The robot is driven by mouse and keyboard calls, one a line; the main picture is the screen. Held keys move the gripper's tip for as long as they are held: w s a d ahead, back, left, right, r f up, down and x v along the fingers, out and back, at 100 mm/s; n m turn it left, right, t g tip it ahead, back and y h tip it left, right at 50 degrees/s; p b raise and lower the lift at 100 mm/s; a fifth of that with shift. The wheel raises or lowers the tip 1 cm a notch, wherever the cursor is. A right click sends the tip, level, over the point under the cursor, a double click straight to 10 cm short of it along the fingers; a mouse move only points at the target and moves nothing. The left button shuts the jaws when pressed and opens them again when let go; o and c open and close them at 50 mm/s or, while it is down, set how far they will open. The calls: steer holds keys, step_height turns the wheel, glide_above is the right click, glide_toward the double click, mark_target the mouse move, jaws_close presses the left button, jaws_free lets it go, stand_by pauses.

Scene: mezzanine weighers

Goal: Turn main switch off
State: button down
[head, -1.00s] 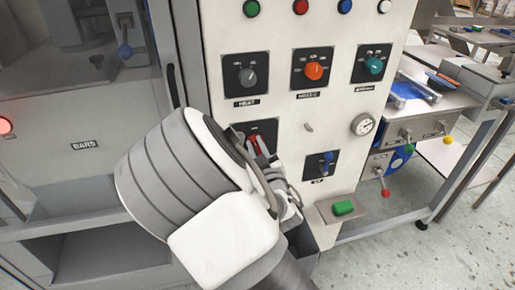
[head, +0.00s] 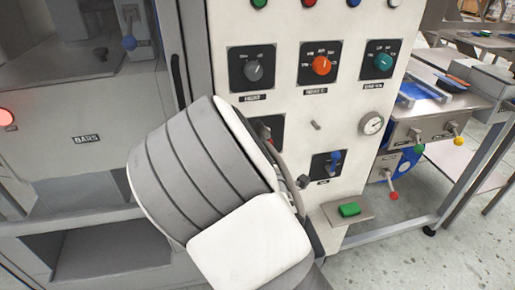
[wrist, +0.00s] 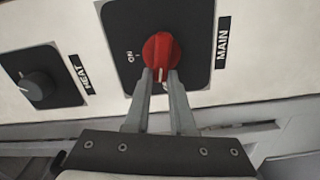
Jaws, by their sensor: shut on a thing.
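The main switch is a red rotary knob (wrist: 160,50) on a dark plate marked MAIN, with ON lettered beside it, in the wrist view. My gripper (wrist: 161,75) is shut on the knob, one finger at each side of its lower part. A pale mark shows on the knob between the fingers.
Beside it are the grey HEAT knob (head: 254,70), an orange knob (head: 321,65), a teal knob (head: 383,62), a blue-handled switch (head: 334,160) and a gauge (head: 372,124). A green button (head: 349,210) sits on a small ledge. A workbench stands at the right.

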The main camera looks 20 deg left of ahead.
steer(key=shift+f+n, duration=0.25)
steer(key=shift+n, duration=0.95)
steer(key=c, duration=0.8)
jaws_free()
steer(key=shift+o, duration=0.2)
steer(key=p+v, duration=0.4)
steer(key=v, duration=0.5)
steer(key=shift+a+r, duration=0.2)
steer(key=shift+r, duration=0.2)
